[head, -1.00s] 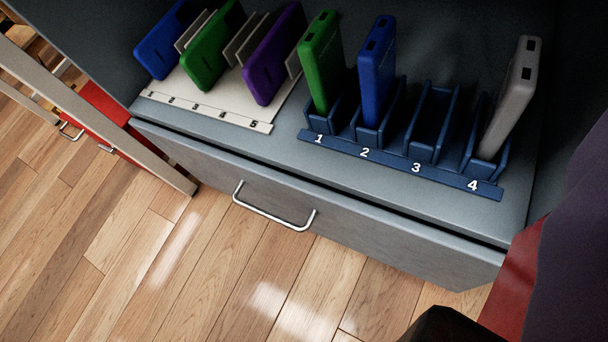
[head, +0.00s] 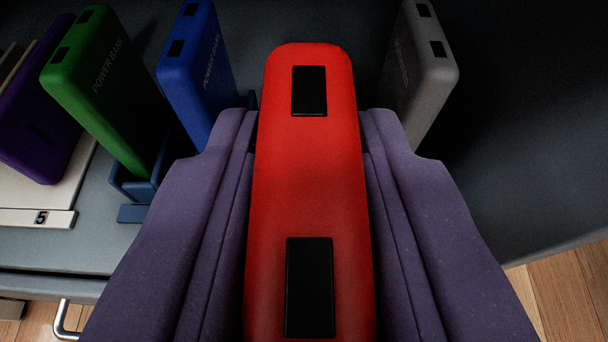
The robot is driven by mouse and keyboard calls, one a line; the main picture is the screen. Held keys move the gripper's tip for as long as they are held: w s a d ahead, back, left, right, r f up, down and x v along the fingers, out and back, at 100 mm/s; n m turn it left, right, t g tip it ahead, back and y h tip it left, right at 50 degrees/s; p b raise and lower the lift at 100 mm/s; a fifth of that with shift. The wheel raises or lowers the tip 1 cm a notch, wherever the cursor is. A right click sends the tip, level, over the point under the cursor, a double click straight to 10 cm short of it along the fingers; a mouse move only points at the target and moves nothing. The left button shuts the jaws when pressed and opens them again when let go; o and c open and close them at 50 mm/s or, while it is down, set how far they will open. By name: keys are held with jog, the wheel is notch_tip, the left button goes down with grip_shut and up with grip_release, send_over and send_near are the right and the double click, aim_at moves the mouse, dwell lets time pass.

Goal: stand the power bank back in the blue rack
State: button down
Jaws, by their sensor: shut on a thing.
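A red power bank (head: 306,180) with two black ports stands upright between the purple fingers of my gripper (head: 308,150), which is shut on it. It is in the middle of the view, in front of the blue rack (head: 135,185), between the blue power bank and the grey one.
A green power bank (head: 105,90), a blue power bank (head: 197,75) and a grey power bank (head: 420,70) stand in the rack. A purple item (head: 40,120) stands in the cream holder (head: 40,217) at left. The grey surface (head: 520,150) at right is clear.

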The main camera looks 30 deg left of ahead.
jog(key=w+a+b, duration=0.1)
jog(key=w+a, duration=0.4)
jog(key=w, duration=0.4)
jog(key=shift+w+a+f+b, duration=0.15)
jog(key=shift+w+a+b, duration=0.15)
jog(key=shift+a, duration=0.1)
jog(key=shift+s+f, duration=0.15)
jog(key=shift+f, duration=0.05)
dwell(0.9)
jog(key=shift+f, duration=1.85)
jog(key=shift+f, duration=0.3)
jog(key=c, duration=0.9)
grip_release()
jog(key=shift+o, duration=0.2)
jog(key=shift+s+d, duration=0.1)
